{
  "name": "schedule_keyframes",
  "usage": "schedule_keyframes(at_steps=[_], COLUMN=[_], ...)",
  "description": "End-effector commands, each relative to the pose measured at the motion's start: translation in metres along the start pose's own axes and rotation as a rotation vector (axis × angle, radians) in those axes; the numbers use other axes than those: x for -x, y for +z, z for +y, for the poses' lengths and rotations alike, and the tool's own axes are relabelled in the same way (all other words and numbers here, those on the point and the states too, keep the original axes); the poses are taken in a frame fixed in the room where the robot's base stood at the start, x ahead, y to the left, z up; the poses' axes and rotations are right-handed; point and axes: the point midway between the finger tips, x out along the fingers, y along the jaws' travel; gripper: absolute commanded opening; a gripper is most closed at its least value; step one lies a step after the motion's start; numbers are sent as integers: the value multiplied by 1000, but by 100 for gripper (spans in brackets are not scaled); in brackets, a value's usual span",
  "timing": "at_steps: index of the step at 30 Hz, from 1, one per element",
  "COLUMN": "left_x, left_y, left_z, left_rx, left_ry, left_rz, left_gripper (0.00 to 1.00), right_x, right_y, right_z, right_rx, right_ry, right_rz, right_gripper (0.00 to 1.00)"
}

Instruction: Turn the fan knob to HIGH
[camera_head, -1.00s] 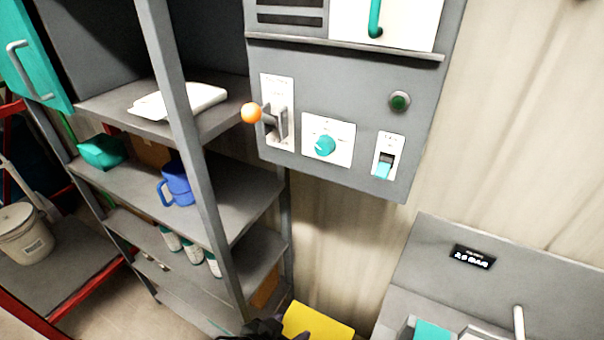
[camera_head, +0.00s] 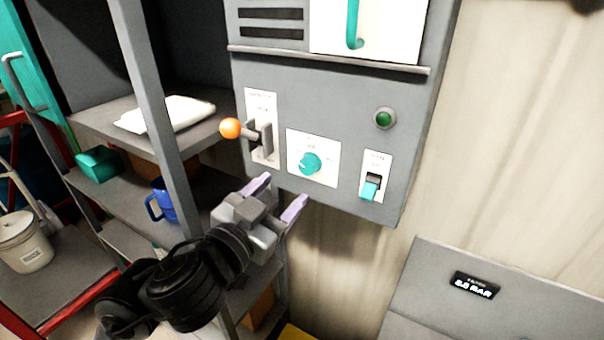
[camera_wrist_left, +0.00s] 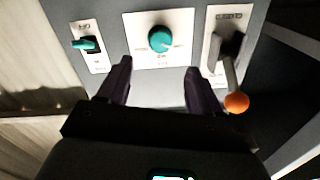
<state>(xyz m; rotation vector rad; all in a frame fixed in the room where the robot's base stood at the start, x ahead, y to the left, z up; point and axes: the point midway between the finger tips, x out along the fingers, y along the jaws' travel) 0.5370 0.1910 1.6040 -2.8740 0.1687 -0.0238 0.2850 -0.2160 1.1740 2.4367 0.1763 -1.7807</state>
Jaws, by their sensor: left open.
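The fan knob is a round teal knob (camera_head: 310,163) on a white label plate (camera_head: 326,175), in the middle of the grey control panel (camera_head: 340,112). Its label text is too small to read. In the left wrist view the knob (camera_wrist_left: 161,39) is ahead of the fingers, about midway between them. My left gripper (camera_head: 276,196) is open and empty, below and slightly left of the knob, with its lilac fingers pointing up toward the panel. In the left wrist view the open gripper (camera_wrist_left: 158,80) does not touch the knob. My right gripper is not in view.
An orange-balled lever (camera_head: 231,128) sticks out left of the knob. A teal rocker switch (camera_head: 370,188) is to its right, and a green button (camera_head: 385,118) is above that. Grey shelving (camera_head: 150,90) stands left. A pressure display (camera_head: 475,286) is lower right.

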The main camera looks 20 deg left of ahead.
Motion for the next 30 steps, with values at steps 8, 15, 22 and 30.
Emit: schedule_keyframes(at_steps=[8,15,22,30], left_x=[-46,-75,-86,-86], left_y=[2,1,0,1], left_z=[0,0,0,0], left_rx=[-1,0,1,1], left_ry=[0,0,0,0], left_rz=[-1,-2,0,-1], left_gripper=[65,65,65,63], right_x=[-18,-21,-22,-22], right_y=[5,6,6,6], right_z=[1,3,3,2], right_rx=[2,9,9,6], right_ry=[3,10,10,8], right_rz=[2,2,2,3], right_gripper=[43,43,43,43])
